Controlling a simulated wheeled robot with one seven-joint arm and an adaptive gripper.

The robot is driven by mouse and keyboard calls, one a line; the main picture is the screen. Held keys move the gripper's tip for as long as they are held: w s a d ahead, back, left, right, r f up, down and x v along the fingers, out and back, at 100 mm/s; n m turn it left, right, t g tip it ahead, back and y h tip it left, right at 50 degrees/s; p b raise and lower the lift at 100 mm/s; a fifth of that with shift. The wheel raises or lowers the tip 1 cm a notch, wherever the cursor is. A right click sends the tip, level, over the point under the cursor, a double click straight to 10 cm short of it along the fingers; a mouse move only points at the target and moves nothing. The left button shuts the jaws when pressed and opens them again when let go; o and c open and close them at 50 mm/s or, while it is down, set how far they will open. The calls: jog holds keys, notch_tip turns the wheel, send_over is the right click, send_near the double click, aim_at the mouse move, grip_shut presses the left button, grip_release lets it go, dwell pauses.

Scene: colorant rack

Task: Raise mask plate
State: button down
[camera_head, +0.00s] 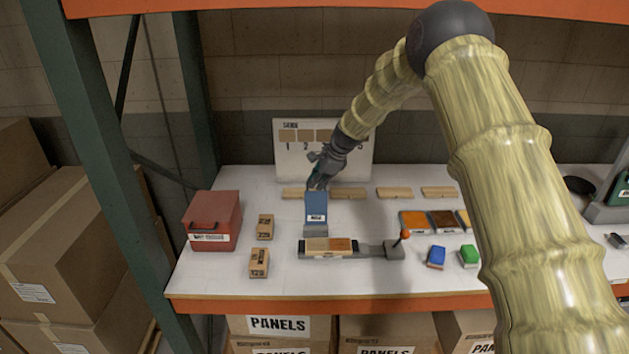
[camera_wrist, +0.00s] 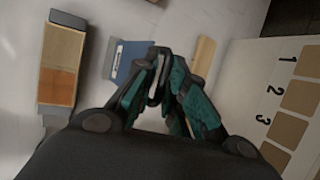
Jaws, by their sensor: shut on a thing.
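The blue mask plate (camera_head: 316,207), with a white label low on its face, stands tilted or upright behind the sample holder in the head view. In the wrist view the blue plate (camera_wrist: 130,58) lies just left of my fingertips. My gripper (camera_head: 318,181) is at the plate's top edge. In the wrist view my gripper (camera_wrist: 158,78) has its fingertips together around a thin pale edge, which appears to be part of the plate. A grey block (camera_head: 316,231) shows below the plate. The sample holder (camera_head: 306,249) carries a light and an orange-brown wood piece.
A lever with an orange knob (camera_head: 405,234) stands right of the holder. A red box (camera_head: 212,222) and two small labelled wood blocks (camera_head: 265,227) are left. Wooden strips (camera_head: 394,193) lie behind, before a numbered board (camera_head: 284,151). Blue (camera_head: 436,256) and green blocks (camera_head: 469,255) are right.

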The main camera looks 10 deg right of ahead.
jog(key=shift+f, duration=0.3)
jog(key=c, duration=1.6)
grip_release()
jog(key=shift+o, duration=0.2)
jog(key=shift+w+f, duration=0.25)
jog(key=shift+w, duration=0.05)
jog(key=shift+d+r, duration=0.1)
jog(key=shift+r, duration=0.2)
jog(key=shift+s+d+r, duration=0.15)
jog(key=shift+d+r, duration=0.05)
jog(key=shift+r, duration=0.3)
jog(key=v, duration=1)
jog(key=shift+s+r, duration=0.2)
